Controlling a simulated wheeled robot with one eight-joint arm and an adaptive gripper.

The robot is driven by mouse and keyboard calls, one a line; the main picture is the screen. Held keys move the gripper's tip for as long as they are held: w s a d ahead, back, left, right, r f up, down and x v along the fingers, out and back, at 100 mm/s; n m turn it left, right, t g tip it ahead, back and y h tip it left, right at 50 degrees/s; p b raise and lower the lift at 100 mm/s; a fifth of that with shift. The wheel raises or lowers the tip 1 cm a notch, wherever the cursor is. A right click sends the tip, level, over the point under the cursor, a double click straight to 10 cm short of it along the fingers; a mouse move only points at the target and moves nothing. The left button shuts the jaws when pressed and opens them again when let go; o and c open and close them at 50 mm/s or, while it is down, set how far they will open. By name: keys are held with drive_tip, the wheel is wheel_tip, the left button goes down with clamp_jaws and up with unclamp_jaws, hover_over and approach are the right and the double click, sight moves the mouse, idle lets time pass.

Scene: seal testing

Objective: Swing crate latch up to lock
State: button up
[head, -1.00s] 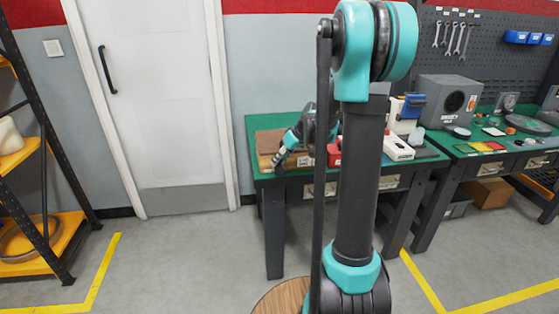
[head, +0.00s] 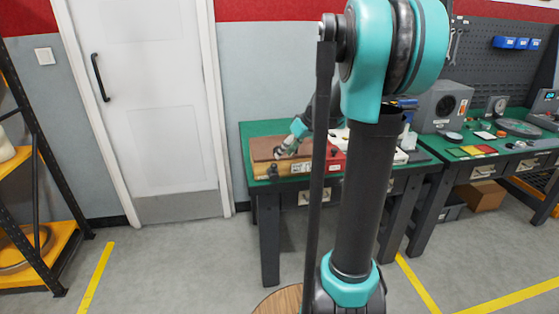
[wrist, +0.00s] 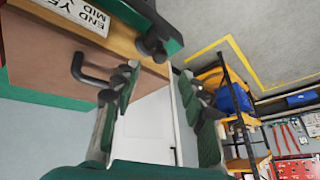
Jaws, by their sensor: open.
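A low wooden box (head: 262,168) with a brown top, which looks like the crate, lies at the left end of the green bench. Its pale wood front and white label (wrist: 82,14) show upside down in the wrist view. A dark piece with rounded knobs (wrist: 150,42), possibly the latch, sits near the front corner. A dark bent handle (wrist: 90,70) stands on the brown face. My gripper (wrist: 162,78) is open, its fingers apart with nothing between them. In the head view my gripper (head: 286,149) is over the box's top near the front; contact cannot be told.
A red block (head: 335,160) stands just right of the box. A grey speaker-like unit (head: 445,105) and small parts stand further right on the benches. A yellow shelf (head: 45,255) is at far left. Floor before the door is clear.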

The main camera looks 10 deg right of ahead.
drive_tip(key=shift+v, duration=1.25)
drive_tip(key=s+f+m+h, duration=0.1)
drive_tip(key=s+f+m, duration=0.1)
drive_tip(key=s+f, duration=0.3)
drive_tip(key=s+a+f+m+h, duration=0.1)
drive_tip(key=s+f, duration=0.4)
drive_tip(key=s, duration=0.7)
drive_tip(key=s+a+f+m+h, duration=0.1)
drive_tip(key=s+f+m+h, duration=0.2)
drive_tip(key=s+f, duration=0.3)
drive_tip(key=s, duration=0.3)
drive_tip(key=shift+s+f, duration=0.1)
